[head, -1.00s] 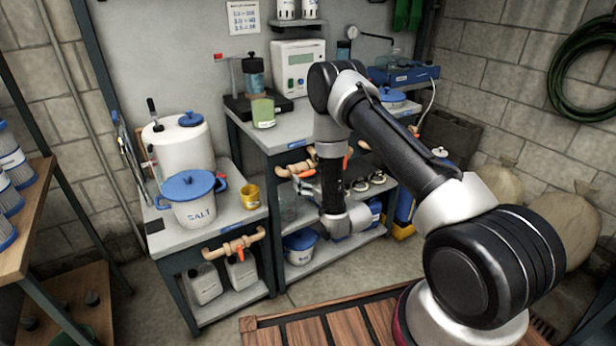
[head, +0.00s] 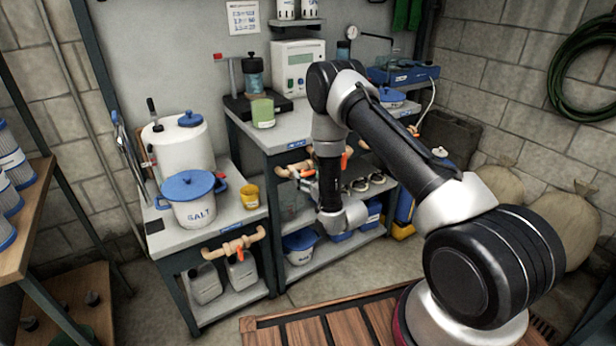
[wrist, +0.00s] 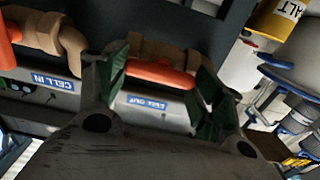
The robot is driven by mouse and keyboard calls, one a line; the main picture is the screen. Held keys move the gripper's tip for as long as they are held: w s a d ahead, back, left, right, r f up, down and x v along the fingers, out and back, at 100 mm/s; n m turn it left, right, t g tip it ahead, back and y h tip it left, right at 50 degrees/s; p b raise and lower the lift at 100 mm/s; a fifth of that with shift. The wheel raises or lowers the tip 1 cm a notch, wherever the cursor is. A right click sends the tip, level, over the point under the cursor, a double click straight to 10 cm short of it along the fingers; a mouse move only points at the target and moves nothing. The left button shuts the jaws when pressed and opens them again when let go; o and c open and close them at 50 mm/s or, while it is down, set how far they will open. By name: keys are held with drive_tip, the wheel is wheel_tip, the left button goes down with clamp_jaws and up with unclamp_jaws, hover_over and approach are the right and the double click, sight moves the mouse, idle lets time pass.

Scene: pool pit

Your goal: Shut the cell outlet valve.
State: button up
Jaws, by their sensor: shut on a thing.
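The cell outlet valve shows in the wrist view as an orange-red lever (wrist: 160,74) in front of a tan pipe fitting (wrist: 165,48). A blue-and-white "CELL OUT" label (wrist: 147,103) is beside it. The lever lies roughly level in that view, about parallel to the label. My gripper (wrist: 163,82) has a dark finger at each end of the lever and is shut on it. In the head view my gripper (head: 303,179) is at the pipework under the middle bench, partly hidden by my arm, and the lever is hard to make out there.
A similar orange handle (wrist: 8,30) with a "CELL IN" label (wrist: 54,81) sits close by on the left in the wrist view. A lower bench holds a salt pot (head: 194,205) and a yellow cup (head: 250,196). Another tan-piped valve (head: 234,245) is below it.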

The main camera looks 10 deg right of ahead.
drive_tip(key=m, duration=0.4)
drive_tip(key=shift+d+m, duration=0.1)
drive_tip(key=shift+m, duration=0.3)
drive_tip(key=m, duration=0.4)
drive_tip(key=shift+f+m, duration=0.1)
drive_tip(key=shift+m, duration=0.2)
drive_tip(key=m, duration=0.4)
drive_tip(key=shift+d, duration=0.1)
drive_tip(key=shift+f+m, duration=0.1)
drive_tip(key=shift+m, duration=2)
drive_tip(key=o, duration=1)
